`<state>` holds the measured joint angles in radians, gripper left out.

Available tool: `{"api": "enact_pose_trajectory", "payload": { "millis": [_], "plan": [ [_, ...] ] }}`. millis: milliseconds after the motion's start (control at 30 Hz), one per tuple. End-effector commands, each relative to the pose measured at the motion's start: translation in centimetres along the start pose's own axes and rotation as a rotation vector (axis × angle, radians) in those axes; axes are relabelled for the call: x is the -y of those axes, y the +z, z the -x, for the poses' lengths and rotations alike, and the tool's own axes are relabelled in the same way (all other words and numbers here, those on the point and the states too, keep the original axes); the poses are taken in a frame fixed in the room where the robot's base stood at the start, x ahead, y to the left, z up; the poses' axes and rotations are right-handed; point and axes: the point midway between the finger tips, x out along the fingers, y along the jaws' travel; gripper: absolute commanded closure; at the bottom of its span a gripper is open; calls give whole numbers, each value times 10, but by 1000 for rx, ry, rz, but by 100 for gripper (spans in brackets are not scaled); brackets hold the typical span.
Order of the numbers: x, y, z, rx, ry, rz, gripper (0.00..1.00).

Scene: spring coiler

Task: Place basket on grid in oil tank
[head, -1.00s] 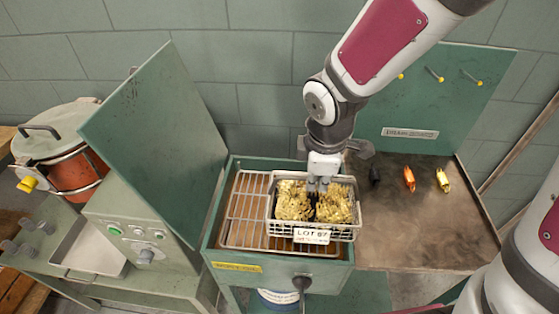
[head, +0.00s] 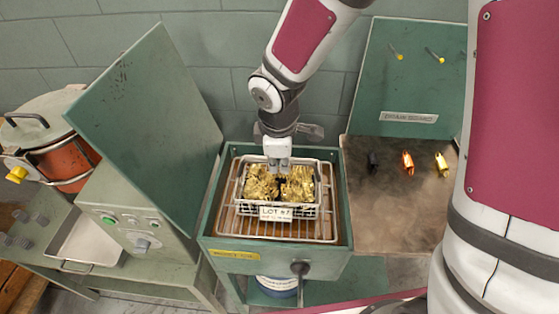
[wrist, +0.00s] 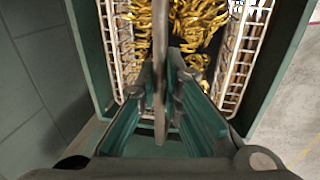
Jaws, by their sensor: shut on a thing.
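The wire basket (head: 318,202) holds golden coiled parts (head: 262,184) and has a "LOT 67"-like tag (head: 274,213) on its front. It sits within the outline of the green oil tank (head: 338,183), over the brown wire grid (head: 232,222). Whether it touches the grid I cannot tell. My gripper (head: 278,168) is shut on the basket at its middle, from above. In the wrist view, my gripper (wrist: 160,85) reaches over the golden parts (wrist: 180,25), with the basket's white mesh (wrist: 243,55) at right.
The tank's raised green lid (head: 145,115) stands at the left. A control box (head: 130,230), a tray (head: 85,243) and a lidded pot (head: 50,140) are further left. A worktop (head: 400,215) with small coloured parts (head: 407,162) lies at the right.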

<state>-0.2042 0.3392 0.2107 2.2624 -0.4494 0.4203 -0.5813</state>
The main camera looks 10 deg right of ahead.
Motion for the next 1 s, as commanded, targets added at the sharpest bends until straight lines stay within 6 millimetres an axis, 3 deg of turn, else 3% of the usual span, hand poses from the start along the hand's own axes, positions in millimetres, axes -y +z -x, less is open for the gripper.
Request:
{"api": "enact_pose_trajectory", "payload": {
  "millis": [267, 400, 767, 1000],
  "plan": [
    [-1, 0, -1, -2, 3, 0, 100],
    [0, 0, -1, 0, 1, -1, 72],
    [0, 0, 2, -1, 1, -1, 72],
    [-1, 0, 39, -3, 6, -3, 72]
  ]
}}
